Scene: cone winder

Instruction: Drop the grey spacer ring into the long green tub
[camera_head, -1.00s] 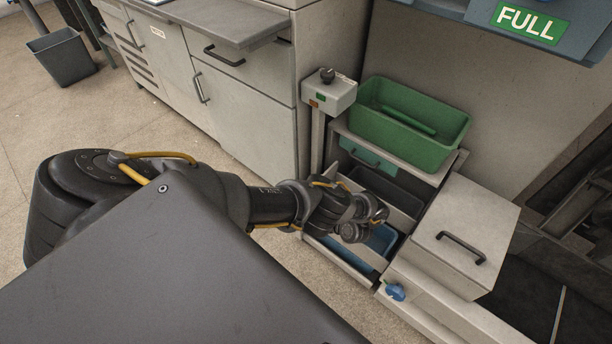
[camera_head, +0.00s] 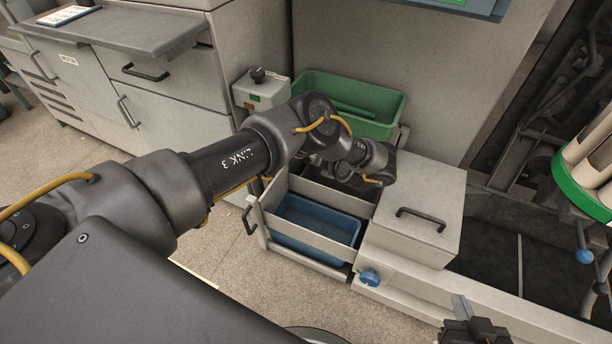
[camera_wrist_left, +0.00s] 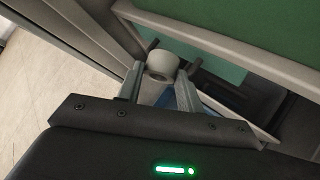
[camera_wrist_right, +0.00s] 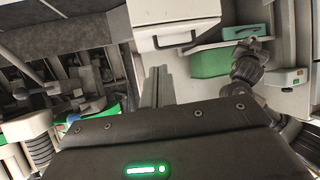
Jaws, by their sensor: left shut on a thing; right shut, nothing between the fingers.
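The grey spacer ring (camera_wrist_left: 162,66) is between the fingers of my left gripper (camera_wrist_left: 160,78), which is shut on it. In the head view my left arm hides that gripper and the ring. The long green tub (camera_head: 385,100) stands at the top of the drawer stand, behind my left arm; a green bar lies in it. In the left wrist view a broad green surface (camera_wrist_left: 260,25) lies beyond the ring, behind a pale rail. My right gripper (camera_head: 468,310) is shut and empty at the lower right; its fingers also show in the right wrist view (camera_wrist_right: 156,82).
A blue tub (camera_head: 315,222) sits in the lower drawer. A lidded grey box (camera_head: 415,210) with a dark handle stands to its right. A control box (camera_head: 262,92) with a knob is left of the green tub. A blue knob (camera_head: 370,278) sticks out below the grey box.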

